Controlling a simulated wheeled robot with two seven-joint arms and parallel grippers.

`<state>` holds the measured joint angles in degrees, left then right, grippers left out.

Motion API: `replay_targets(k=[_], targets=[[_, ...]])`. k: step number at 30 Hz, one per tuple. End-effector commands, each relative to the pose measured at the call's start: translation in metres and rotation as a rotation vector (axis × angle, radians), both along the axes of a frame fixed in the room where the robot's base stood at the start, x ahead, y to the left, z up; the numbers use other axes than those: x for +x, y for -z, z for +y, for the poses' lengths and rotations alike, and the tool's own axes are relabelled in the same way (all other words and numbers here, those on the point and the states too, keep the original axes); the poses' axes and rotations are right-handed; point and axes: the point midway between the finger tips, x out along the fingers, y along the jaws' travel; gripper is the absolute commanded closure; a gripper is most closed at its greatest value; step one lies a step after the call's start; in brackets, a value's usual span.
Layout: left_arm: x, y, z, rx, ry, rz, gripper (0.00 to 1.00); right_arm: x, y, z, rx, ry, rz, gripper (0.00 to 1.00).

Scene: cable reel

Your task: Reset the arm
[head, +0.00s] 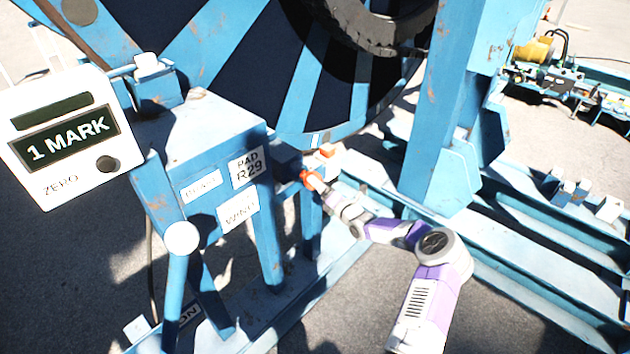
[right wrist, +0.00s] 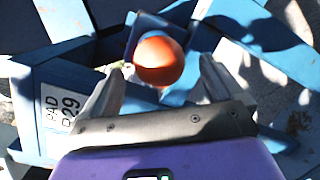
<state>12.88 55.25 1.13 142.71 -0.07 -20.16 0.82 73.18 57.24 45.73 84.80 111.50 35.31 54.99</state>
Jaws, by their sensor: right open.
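My right arm comes in from the lower right of the head view. Its gripper (head: 318,184) is beside the blue stand, close to an orange knob (head: 306,177). In the right wrist view the gripper (right wrist: 163,78) is open, with one finger on each side of a round orange knob (right wrist: 158,60). I cannot tell whether either finger touches the knob. Nothing is visibly held. My left gripper is not in view.
A blue stand (head: 205,130) with a "PAD R29" label (head: 247,168) is left of the gripper. A white "1 MARK" display (head: 75,165) is further left. The large reel (head: 300,80) is behind. A blue post (head: 445,110) stands to the right. Grey ground shows in front.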

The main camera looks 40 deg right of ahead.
Motion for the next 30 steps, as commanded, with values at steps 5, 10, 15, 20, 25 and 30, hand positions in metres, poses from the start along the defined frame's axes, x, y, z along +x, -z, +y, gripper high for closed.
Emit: replay_targets(k=[5,10,15,20,25,30], targets=[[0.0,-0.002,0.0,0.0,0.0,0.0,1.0,-0.009,0.0,0.0,0.001,0.001,0.0,0.06],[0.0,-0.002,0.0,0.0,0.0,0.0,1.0,-0.009,0.0,0.0,0.001,0.001,-0.001,0.06],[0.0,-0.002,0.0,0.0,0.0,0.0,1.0,-0.009,0.0,0.0,0.001,0.001,-0.001,0.06],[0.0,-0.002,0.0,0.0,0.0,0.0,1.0,-0.009,0.0,0.0,0.001,0.0,0.0,0.06],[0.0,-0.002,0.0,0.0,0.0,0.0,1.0,-0.003,0.011,0.029,-0.047,-0.068,0.039,0.06],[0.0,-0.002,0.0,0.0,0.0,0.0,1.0,0.001,0.053,0.12,-0.236,-0.309,0.158,0.06]])
